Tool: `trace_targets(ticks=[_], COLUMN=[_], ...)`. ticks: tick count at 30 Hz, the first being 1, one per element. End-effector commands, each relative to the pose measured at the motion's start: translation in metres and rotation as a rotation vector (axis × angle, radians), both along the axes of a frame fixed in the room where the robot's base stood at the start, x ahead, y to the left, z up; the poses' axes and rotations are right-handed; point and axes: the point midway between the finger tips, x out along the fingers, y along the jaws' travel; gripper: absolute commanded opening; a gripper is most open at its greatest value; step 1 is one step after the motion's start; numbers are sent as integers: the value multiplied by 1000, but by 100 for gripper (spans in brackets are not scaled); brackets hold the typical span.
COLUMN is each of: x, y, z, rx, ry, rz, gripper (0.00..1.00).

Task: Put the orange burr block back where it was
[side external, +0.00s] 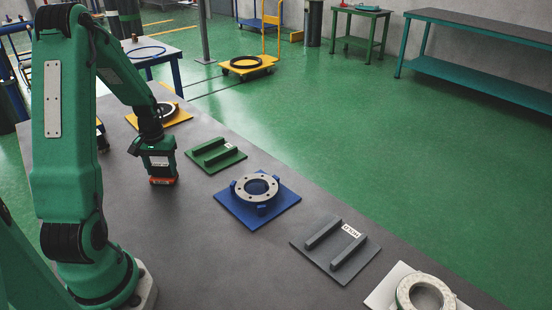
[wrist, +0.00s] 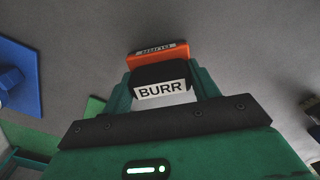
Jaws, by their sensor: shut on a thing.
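The orange burr block (side external: 163,181) is at the lower end of my gripper (side external: 162,168), low over the grey table in the side view. In the wrist view the orange block (wrist: 158,55) shows beyond a dark part with a white "BURR" label, between the two green fingers of my gripper (wrist: 163,88). The gripper is shut on it. I cannot tell whether the block touches the table. A green plate with two raised bars (side external: 215,155) and a small white label lies just right of the gripper, with nothing between its bars.
Right of it, a blue fixture (side external: 228,204) bears a grey flanged ring (side external: 257,187). A grey plate with two bars (side external: 335,270) and a "HOLD" label is empty. A white plate (side external: 379,297) bears a pale flange (side external: 425,290). A yellow plate (side external: 183,117) with a dark ring is behind.

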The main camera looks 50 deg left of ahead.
Motion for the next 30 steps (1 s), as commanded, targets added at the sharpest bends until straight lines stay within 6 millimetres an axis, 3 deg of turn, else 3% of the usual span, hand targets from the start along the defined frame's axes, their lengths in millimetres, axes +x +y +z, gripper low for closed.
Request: trace_targets(ticks=[6,7,10,23,30], x=[0,0,0,0,1], y=[0,0,0,0,1], z=[-3,-3,-3,0,18], rx=[1,0,0,1,3], ry=[-1,0,0,-1,-3], rz=[0,0,0,0,0], gripper=[38,62,81,82,82])
